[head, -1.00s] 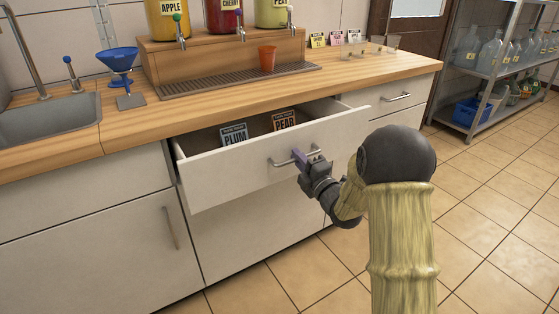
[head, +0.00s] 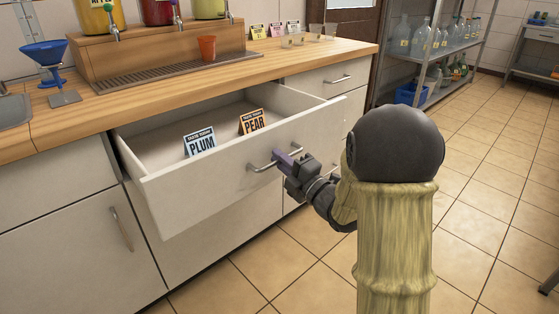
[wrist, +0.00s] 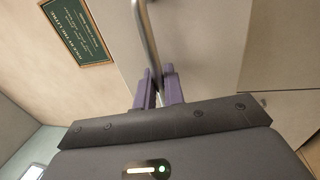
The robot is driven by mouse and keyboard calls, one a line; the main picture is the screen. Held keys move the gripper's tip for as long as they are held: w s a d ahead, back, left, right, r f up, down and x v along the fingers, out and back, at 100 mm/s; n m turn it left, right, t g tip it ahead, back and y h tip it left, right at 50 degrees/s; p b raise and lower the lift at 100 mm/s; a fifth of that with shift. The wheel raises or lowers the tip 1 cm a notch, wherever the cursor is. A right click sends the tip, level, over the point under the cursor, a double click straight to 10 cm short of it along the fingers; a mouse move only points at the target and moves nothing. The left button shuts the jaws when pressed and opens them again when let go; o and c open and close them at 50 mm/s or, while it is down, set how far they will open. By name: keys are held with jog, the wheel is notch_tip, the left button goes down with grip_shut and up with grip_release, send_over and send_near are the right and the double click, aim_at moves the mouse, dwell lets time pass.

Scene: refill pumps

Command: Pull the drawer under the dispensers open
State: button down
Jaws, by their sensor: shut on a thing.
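The white drawer (head: 240,185) under the dispensers stands well open, pulled out from the counter front. Its bar handle (head: 262,166) is on the front panel, and the bar also shows in the wrist view (wrist: 146,35). My gripper (head: 285,160) is shut on this handle, with its purple fingers (wrist: 158,88) on either side of the bar. Inside the drawer lie a blue PLUM card (head: 201,143) and an orange PEAR card (head: 252,122). The dispensers (head: 158,12) stand on a wooden stand above.
A red cup (head: 207,48) stands on the drip tray. A blue funnel (head: 45,53) is at the left. Small cards (head: 275,30) and clear cups (head: 315,31) stand at the counter's right. The tiled floor (head: 480,200) to the right is clear.

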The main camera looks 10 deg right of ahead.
jog(key=shift+f, duration=0.1)
jog(key=c, duration=1.6)
grip_release()
jog(key=shift+c, duration=0.2)
jog(key=b+v, duration=0.6)
jog(key=v, duration=1.1)
jog(key=shift+d+b, duration=0.15)
jog(key=shift+b, duration=0.2)
jog(key=shift+s, duration=0.1)
